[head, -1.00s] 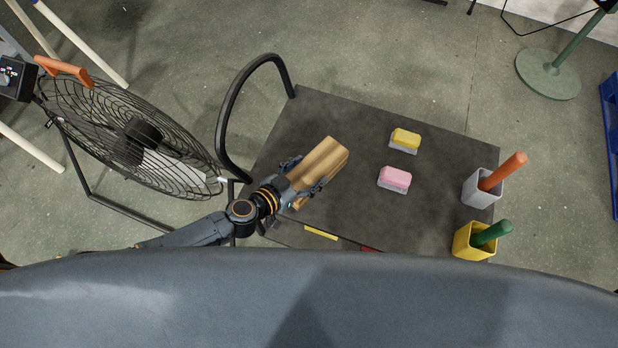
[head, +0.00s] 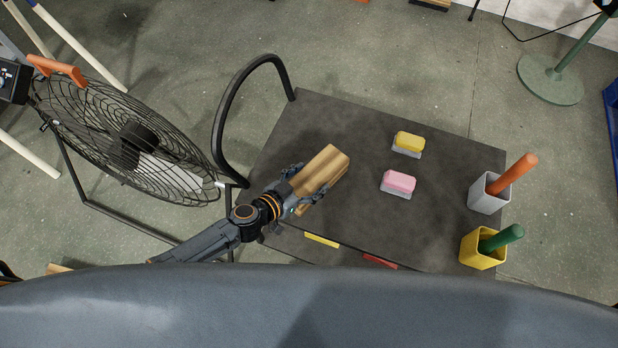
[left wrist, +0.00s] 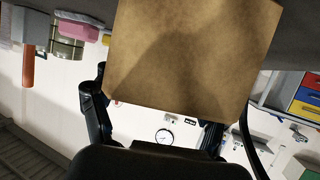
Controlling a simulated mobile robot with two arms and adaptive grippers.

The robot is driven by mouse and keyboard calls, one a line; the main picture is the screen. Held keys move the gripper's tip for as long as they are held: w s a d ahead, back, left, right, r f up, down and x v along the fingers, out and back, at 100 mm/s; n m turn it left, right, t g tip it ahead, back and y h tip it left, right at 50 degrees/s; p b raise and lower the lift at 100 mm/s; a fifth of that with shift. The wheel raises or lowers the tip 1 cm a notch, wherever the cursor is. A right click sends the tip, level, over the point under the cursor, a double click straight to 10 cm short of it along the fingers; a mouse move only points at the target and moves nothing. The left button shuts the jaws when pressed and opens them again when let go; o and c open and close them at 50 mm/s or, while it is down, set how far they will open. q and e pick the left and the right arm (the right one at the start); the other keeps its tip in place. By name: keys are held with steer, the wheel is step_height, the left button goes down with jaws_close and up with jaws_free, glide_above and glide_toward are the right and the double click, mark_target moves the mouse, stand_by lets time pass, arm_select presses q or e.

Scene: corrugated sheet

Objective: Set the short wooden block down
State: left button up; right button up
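The short wooden block (head: 322,168) is light brown and sits between the fingers of my left gripper (head: 309,182), over the left part of the dark cart top (head: 350,118). A finger lies along each long side of the block, and the gripper looks shut on it. In the left wrist view, which is upside down, the block (left wrist: 190,50) fills the upper middle, with my left gripper (left wrist: 158,118) below it. Whether the block's underside touches the cart top is hidden. My right gripper is not in view.
A pink eraser (head: 399,182) and a yellow eraser (head: 408,142) lie right of the block. A grey cup (head: 485,198) and a yellow cup (head: 478,250) stand at the right edge. A black handle (head: 222,115) and a fan (head: 125,140) are at left. The cart's middle is clear.

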arm_select(q)
steer(key=shift+o, duration=1.2)
steer(key=shift+r, duration=0.1)
steer(key=shift+r, duration=0.2)
steer(key=v, duration=1.2)
steer(key=shift+p, duration=0.45)
steer(key=shift+f, duration=0.1)
